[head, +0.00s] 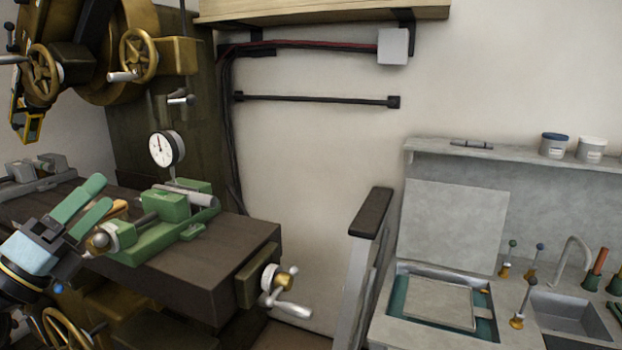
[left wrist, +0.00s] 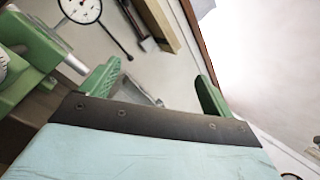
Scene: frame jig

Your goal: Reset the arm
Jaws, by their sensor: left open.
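My left gripper (head: 83,206) shows at the left of the head view, with green fingers pointing up and to the right. It is in front of the dark machine table (head: 190,262), close to the green vise (head: 160,228). In the left wrist view its two green fingers (left wrist: 155,90) stand wide apart with nothing between them. The gripper is open and empty. The green vise also shows at the left edge of the left wrist view (left wrist: 30,50). My right gripper is in neither view.
A dial gauge (head: 166,148) stands above the vise. A crank handle (head: 285,300) sticks out from the table's end. Handwheels (head: 138,55) are at the upper left. At the right is a grey bench with a framed recess (head: 440,302), a sink (head: 568,312) and a shelf with tubs (head: 553,146).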

